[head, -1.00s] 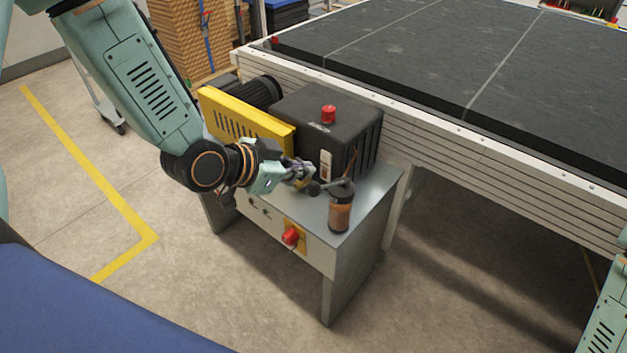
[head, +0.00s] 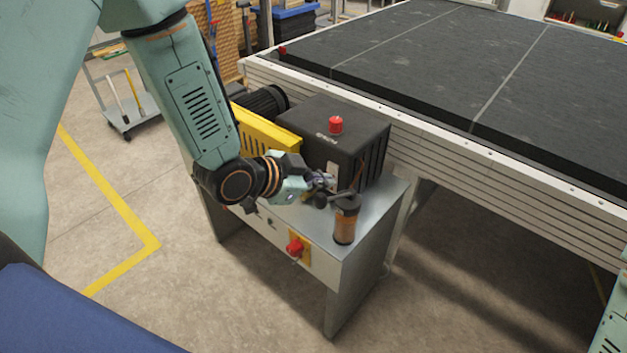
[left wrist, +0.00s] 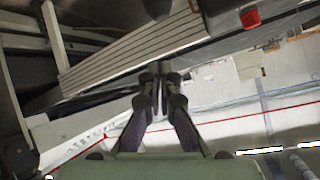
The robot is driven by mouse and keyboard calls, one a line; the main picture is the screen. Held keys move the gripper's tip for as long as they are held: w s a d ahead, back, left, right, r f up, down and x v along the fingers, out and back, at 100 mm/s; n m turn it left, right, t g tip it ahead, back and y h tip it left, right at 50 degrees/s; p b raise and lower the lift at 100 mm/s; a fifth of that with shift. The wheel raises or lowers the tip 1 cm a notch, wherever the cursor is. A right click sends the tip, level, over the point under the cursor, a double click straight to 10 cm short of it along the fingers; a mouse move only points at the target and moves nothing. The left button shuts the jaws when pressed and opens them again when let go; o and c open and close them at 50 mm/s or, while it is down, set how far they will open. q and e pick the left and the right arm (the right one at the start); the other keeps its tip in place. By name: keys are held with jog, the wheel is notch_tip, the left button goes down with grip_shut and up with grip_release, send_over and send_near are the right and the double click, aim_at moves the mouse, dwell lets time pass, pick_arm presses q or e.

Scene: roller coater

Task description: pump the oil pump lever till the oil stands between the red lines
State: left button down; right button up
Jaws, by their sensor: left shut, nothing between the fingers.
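The oil pump (head: 345,222) is a small clear cup of brown-orange oil with a dark cap, upright on the grey machine stand. Its lever (head: 321,200) reaches left from the cap and ends in a dark round knob. The red lines and the oil level against them are too small to make out. My left gripper (head: 325,181) is shut and empty, just above and behind the knob; I cannot tell whether it touches. In the left wrist view its fingertips (left wrist: 158,75) are together. My right gripper is not in view.
A black motor box (head: 345,142) with a red button stands directly behind the lever. A yellow guard (head: 265,128) is left of it. A red switch (head: 295,247) is on the stand's front. The large dark conveyor bed (head: 440,75) lies behind.

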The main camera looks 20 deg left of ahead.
aim_at(325, 199)
pick_arm(q)
jog(key=f, duration=0.1)
jog(key=w+f, duration=0.1)
jog(key=f, duration=0.1)
jog(key=w+f+p, duration=0.1)
jog(key=f, duration=0.1)
jog(key=shift+w+d+f, duration=0.15)
jog(key=shift+w+f, duration=0.05)
jog(key=shift+f, duration=0.1)
dwell(0.4)
jog(key=shift+f, duration=0.1)
